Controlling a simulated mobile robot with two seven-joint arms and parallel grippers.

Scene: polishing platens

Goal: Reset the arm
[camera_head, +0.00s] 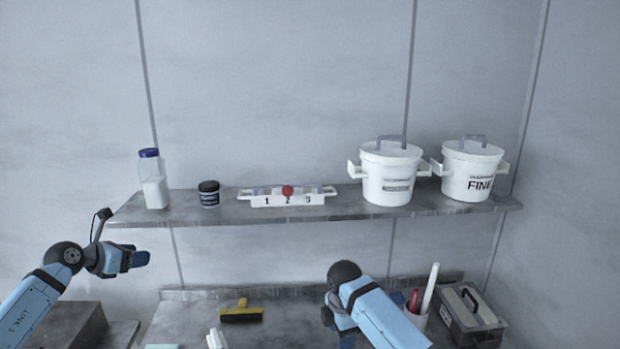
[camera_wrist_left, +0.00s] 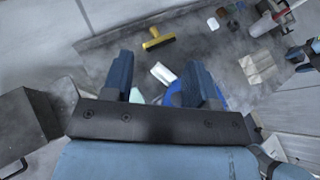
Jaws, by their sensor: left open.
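My left arm reaches in from the left in the head view. My right arm comes in from the lower right.
A shelf (camera_head: 230,215) carries a blue-capped bottle (camera_head: 153,185), a dark jar (camera_head: 209,195), a numbered white rack (camera_head: 260,199) and two white lidded pots (camera_head: 389,178) (camera_head: 470,175). The bench below holds a yellow squeegee (camera_head: 241,314) and a grey toolbox (camera_head: 468,320).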

